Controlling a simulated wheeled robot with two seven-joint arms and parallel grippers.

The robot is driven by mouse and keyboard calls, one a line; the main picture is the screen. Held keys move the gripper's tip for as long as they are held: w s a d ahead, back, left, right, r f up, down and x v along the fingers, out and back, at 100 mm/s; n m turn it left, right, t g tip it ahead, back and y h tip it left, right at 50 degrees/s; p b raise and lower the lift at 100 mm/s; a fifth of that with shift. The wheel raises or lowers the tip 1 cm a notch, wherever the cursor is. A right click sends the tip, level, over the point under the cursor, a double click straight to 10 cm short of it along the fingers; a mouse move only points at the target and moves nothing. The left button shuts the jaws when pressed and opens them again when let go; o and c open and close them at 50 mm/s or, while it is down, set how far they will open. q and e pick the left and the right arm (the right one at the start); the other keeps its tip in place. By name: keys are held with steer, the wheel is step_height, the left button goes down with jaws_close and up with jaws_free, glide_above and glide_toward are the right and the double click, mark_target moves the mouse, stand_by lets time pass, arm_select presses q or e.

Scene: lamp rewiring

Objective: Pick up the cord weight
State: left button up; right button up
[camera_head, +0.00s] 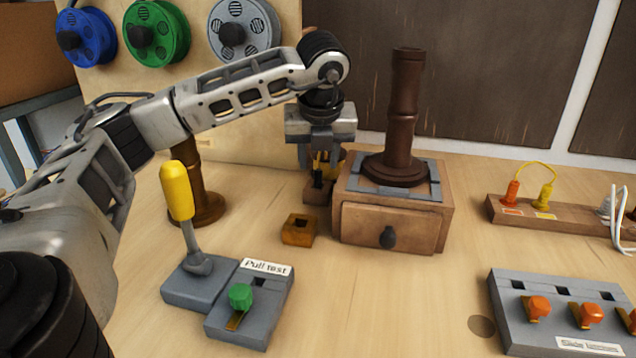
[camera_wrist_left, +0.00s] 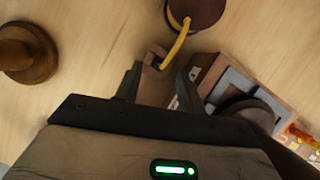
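What looks like the cord weight is a small brown block (camera_head: 317,192) just left of the drawer box. In the left wrist view the brown block (camera_wrist_left: 154,88) shows between the dark fingers, and a yellow cord runs from its upper end to a round brown thing (camera_wrist_left: 200,10). My left gripper (camera_head: 320,172) points down directly over the block, with its fingers apart on either side. I cannot tell whether they press on it. The finger contact and the block's underside are hidden. My right gripper is in neither view.
The drawer box (camera_head: 388,226) bears a brown lamp post (camera_head: 402,110) close to the gripper. A light brown open block (camera_head: 299,229) lies in front. A wooden stand (camera_head: 195,190) and pull-test device (camera_head: 248,308) are at left. The table's front middle is clear.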

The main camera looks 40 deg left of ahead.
mark_target(318, 183)
arm_select(q)
steer(key=shift+x, duration=1.45)
jaws_close()
steer(key=shift+r, duration=0.1)
